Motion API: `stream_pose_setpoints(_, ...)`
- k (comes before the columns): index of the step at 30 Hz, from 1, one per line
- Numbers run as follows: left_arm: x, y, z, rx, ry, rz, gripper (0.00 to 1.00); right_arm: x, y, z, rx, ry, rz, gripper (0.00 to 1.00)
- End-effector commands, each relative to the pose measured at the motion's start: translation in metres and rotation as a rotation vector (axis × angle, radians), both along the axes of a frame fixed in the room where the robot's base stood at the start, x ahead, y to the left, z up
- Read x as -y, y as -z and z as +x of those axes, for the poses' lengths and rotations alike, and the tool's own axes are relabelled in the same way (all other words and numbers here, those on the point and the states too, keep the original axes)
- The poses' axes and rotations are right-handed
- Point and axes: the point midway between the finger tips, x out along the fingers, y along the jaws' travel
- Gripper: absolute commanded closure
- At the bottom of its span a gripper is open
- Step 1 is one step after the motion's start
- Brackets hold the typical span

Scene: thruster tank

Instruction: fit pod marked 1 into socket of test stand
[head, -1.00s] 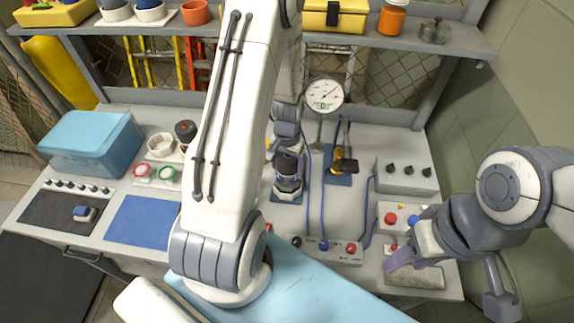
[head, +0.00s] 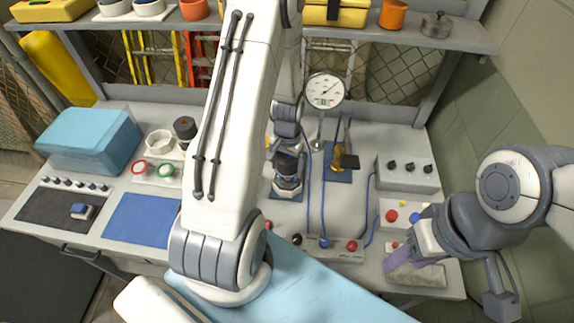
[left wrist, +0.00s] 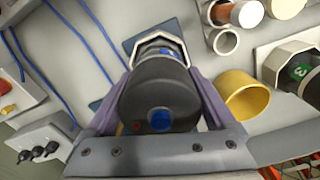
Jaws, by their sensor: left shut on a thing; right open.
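My left gripper (left wrist: 155,105) is shut on a dark grey cylindrical pod (left wrist: 158,100) with a blue dot on its end. No number can be read on it. A pale, angular-rimmed socket (left wrist: 158,40) on a blue plate (left wrist: 131,42) lies directly beyond the pod, which hides most of it. I cannot tell how far the pod sits inside it. In the head view, the left gripper and the pod (head: 289,166) are above the pale socket (head: 288,187), partly hidden by my left arm. My right gripper (head: 403,262) is open at the bench's front right, by a grey block.
A dial gauge (head: 325,90) stands behind, and a brass fitting (head: 345,160) on a blue plate is to the right. Blue cables run beside the socket to a button strip (head: 325,247). In the left wrist view, a yellow cup (left wrist: 246,96) and a holder with a green-marked item (left wrist: 298,70) are at right.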

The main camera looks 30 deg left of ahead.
Motion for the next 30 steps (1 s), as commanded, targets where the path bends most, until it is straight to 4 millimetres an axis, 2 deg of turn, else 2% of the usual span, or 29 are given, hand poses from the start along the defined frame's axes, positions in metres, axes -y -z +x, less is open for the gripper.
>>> stream_pose_setpoints(14,0.0,0.003,0.0,0.001,0.0,0.0,1.0,0.0,0.002,0.0,0.0,0.0,0.0,0.5)
stream_pose_setpoints(30,0.0,0.017,0.0,0.001,0.0,0.0,1.0,0.0,0.013,0.0,0.0,0.0,0.0,0.5)
